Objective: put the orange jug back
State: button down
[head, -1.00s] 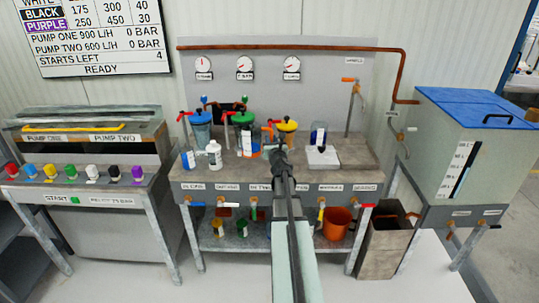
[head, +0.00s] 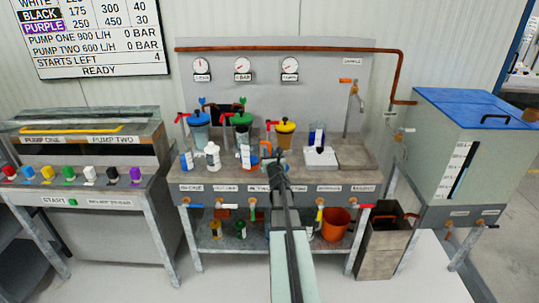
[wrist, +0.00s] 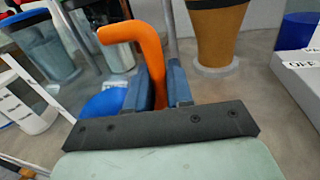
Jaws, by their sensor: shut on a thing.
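My gripper (wrist: 160,88) is shut on an upright orange handle (wrist: 150,55) in the wrist view. The handle rises between the two blue-grey fingers and hooks to the left at its top. I take it as part of the orange jug; the jug's body is largely hidden or hard to make out. In the head view, orange (head: 266,149) shows just left of my gripper (head: 275,158), over the middle of the pump bench. I cannot tell whether the jug touches the bench top.
The bench (head: 357,172) holds a white bottle (head: 212,156), blue-lidded (head: 199,120) and yellow-lidded (head: 286,127) vessels behind, and a blue jug (head: 317,136) on a white scale (head: 320,157) to the right. A grey tray area (head: 355,155) at the right is clear.

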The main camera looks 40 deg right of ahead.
jog(key=c, duration=1)
grip_release()
jog(key=shift+f, duration=0.1)
